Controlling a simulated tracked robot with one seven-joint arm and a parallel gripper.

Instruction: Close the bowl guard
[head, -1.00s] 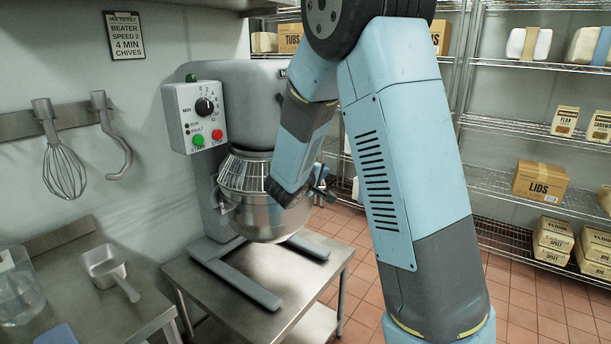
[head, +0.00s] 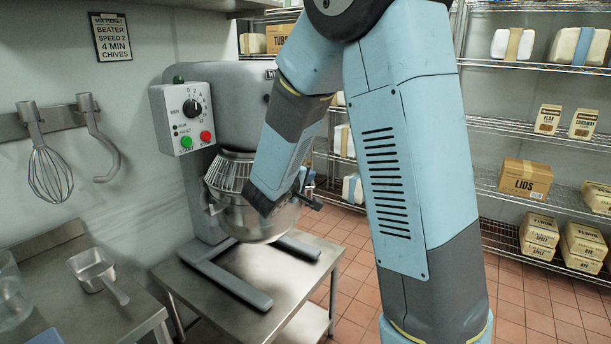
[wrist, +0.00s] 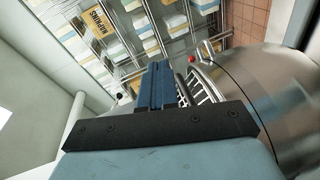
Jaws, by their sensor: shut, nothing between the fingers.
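The steel mixer bowl (head: 252,222) hangs under the grey mixer head (head: 243,100). The wire bowl guard (head: 228,172) shows at the left of the bowl's top in the head view. My wrist hides its right part, so I cannot tell how far it is open. In the wrist view the guard's bars (wrist: 203,88) run just right of my gripper (wrist: 156,75). My gripper's blue fingers are together and empty. They look close to the bars, but I cannot tell whether they touch. In the head view my wrist is in front of the bowl's right side.
A control box (head: 184,118) with green and red buttons is on the mixer's left. The mixer stands on a steel table (head: 180,276). A whisk (head: 49,170) and a hook hang on the wall. Wire shelves (head: 545,128) with boxes stand at the right, beyond open tiled floor.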

